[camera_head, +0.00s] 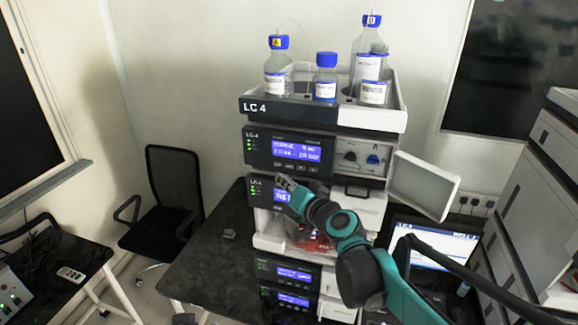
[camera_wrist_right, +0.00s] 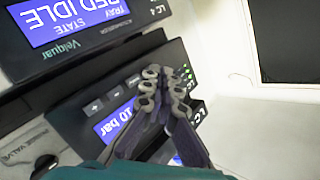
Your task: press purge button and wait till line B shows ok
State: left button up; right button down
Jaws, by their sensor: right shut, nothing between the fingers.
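A tall instrument stack marked LC 4 (camera_head: 262,107) stands on the dark bench, with several blue displays. My right gripper (camera_head: 287,184) is shut and empty, with its fingertips in front of the second display module. In the right wrist view the shut fingertips (camera_wrist_right: 166,84) lie over the dark front of a module with several small buttons (camera_wrist_right: 95,107). Its display (camera_wrist_right: 118,124) reads "10 bar", upside down and partly hidden by the fingers. I cannot tell whether the tips touch the panel. My left gripper is not in view.
Bottles (camera_head: 326,78) with blue caps stand on top of the stack. A white door (camera_head: 424,185) hangs open at its right side. A monitor (camera_head: 440,243) and another instrument (camera_head: 535,200) are to the right. A chair (camera_head: 172,190) stands left; the bench left of the stack is mostly clear.

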jog(key=shift+s+a, duration=0.3)
jog(key=shift+s, duration=0.6)
jog(key=shift+f, duration=0.1)
dwell(3.7)
